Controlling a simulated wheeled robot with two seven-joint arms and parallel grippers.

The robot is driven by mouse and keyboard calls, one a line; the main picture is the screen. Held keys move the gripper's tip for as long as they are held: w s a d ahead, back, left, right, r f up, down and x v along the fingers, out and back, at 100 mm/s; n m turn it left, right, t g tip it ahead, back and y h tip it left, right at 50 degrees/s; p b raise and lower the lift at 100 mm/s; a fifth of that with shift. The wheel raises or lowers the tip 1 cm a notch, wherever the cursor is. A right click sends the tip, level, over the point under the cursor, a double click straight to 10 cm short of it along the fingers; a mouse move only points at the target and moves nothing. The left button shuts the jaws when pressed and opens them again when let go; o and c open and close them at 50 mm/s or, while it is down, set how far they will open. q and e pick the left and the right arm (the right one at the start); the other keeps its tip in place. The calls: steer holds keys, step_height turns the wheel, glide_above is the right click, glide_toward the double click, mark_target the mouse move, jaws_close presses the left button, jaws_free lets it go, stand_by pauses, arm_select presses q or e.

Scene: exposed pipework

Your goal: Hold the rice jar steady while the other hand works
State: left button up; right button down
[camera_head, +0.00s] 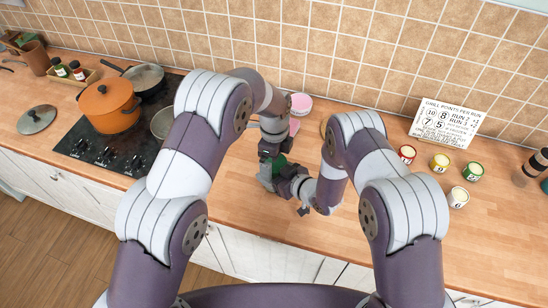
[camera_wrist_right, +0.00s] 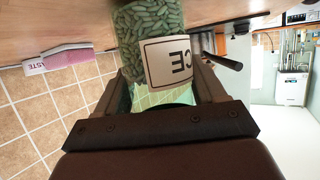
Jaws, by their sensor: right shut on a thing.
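The rice jar (camera_wrist_right: 153,32) is clear, holds green grains and has a white label, upside down in the right wrist view, with the letters "CE" readable. My right gripper (camera_wrist_right: 160,88) is shut on the jar, one finger on each side. In the head view a small green part of the jar (camera_head: 279,160) shows between the two grippers; the rest is hidden by them. My left gripper (camera_head: 268,157) comes down from above, right at the jar's top; its fingers are too hidden to tell whether they are open or touching.
An orange pot (camera_head: 108,106) and pans stand on the black hob (camera_head: 110,148) at left. A pink container (camera_head: 300,102) is behind the grippers. Several small coloured tins (camera_head: 439,162) and a printed sign (camera_head: 447,122) are at right. The front counter edge is near; the counter right of the grippers is mostly clear.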

arm_select(q)
step_height(320, 180, up, 5)
steer(key=shift+f, duration=0.2)
arm_select(e)
jaws_free()
arm_select(q)
steer(key=shift+f, duration=0.1)
arm_select(e)
steer(key=shift+s, duration=0.1)
